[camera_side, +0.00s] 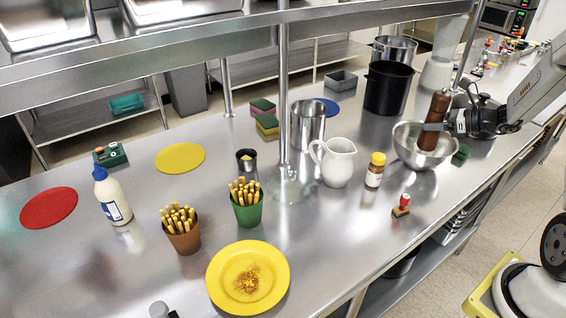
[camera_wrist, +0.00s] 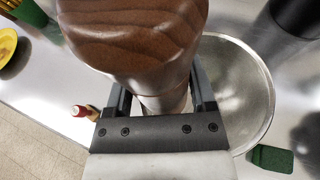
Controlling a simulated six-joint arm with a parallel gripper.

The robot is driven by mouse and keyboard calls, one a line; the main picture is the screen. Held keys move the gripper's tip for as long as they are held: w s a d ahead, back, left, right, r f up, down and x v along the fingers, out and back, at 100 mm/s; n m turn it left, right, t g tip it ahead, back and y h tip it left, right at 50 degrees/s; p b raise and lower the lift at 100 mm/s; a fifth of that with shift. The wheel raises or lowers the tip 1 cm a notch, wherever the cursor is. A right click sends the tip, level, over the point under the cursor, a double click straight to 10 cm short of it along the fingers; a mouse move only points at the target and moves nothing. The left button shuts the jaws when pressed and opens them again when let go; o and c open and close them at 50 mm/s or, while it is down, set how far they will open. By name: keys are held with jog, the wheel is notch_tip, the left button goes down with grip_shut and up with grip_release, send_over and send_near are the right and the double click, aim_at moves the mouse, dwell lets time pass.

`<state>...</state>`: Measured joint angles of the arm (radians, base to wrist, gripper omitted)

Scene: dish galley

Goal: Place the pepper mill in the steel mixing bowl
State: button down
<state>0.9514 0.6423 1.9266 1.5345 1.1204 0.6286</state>
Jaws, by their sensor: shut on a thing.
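The pepper mill (camera_side: 437,112) is dark brown wood and stands upright between the fingers of my gripper (camera_side: 436,127). In the wrist view the wooden mill (camera_wrist: 135,40) fills the upper middle, with my gripper's two fingers (camera_wrist: 160,97) on either side of it. The steel mixing bowl (camera_side: 405,147) is on the steel counter. The mill's lower part is over or inside the bowl; I cannot tell whether it touches the bottom. In the wrist view the bowl (camera_wrist: 245,95) is behind and to the right of the mill, partly hidden by it.
A spice jar with a yellow lid (camera_side: 375,170), a white jug (camera_side: 335,162) and a red-handled stamp (camera_side: 402,205) stand left of the bowl. A black pot (camera_side: 387,88) is behind it. A shelf post (camera_side: 283,90) rises mid-counter.

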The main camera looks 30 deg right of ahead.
aim_at(420, 139)
jog(key=shift+w+d+f, duration=0.25)
jog(key=shift+w+f, duration=0.25)
jog(key=shift+f, duration=0.15)
jog(key=shift+w+d+f, duration=0.3)
jog(key=shift+w+f, duration=0.15)
jog(key=shift+f, duration=0.2)
jog(key=shift+w+d+f, duration=0.25)
jog(key=shift+w+f, duration=0.25)
jog(key=shift+f, duration=0.15)
jog(key=shift+f, duration=0.1)
jog(key=shift+w+d+f, duration=0.1)
jog(key=shift+f, duration=0.8)
jog(key=shift+w+d+f, duration=0.1)
jog(key=shift+f, duration=0.75)
jog(key=shift+a+f, duration=0.1)
jog(key=shift+f, duration=0.35)
grip_release()
jog(key=shift+r, duration=0.1)
